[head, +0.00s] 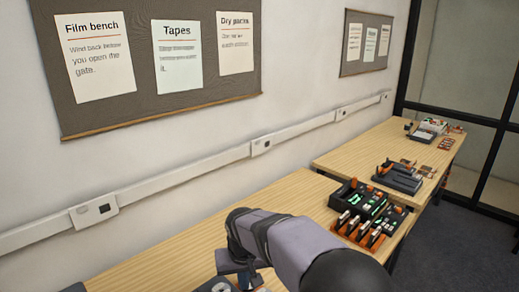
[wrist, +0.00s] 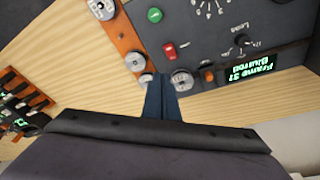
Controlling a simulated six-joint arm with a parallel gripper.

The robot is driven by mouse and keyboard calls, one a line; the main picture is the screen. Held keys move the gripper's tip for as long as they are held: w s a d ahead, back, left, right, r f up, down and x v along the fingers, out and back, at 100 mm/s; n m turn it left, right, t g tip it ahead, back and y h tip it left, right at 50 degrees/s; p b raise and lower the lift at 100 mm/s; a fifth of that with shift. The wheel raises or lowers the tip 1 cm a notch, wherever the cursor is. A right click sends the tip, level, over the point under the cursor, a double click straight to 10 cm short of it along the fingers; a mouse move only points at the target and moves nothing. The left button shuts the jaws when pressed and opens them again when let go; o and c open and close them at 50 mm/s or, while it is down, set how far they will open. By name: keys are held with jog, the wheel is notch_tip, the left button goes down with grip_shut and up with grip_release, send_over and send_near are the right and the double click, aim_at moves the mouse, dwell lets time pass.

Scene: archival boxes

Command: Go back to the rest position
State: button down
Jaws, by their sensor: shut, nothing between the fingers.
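My gripper (wrist: 161,84) is shut and empty, its two dark blue fingers together in the wrist view. The fingertips show in front of the lower edge of a dark grey control panel (wrist: 215,45), between two silver knobs; I cannot tell whether they touch it.
A black and orange rack with green lights (head: 365,210) stands on the near wooden table (head: 160,262), right of my arm; it also shows in the wrist view (wrist: 22,103). A second table (head: 345,158) behind holds a grey device (head: 399,178). Pinboards (head: 150,112) hang on the wall.

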jog(key=s+d+f+m+g, duration=0.1)
jog(key=s+d+f, duration=0.1)
jog(key=s+d, duration=0.7)
jog(key=s+d+f+m+g, duration=0.1)
jog(key=s+d+f, duration=0.1)
jog(key=s+d, duration=0.8)
jog(key=s, duration=0.4)
jog(key=shift+d+f+m+g, duration=0.3)
jog(key=shift+f+g, duration=0.1)
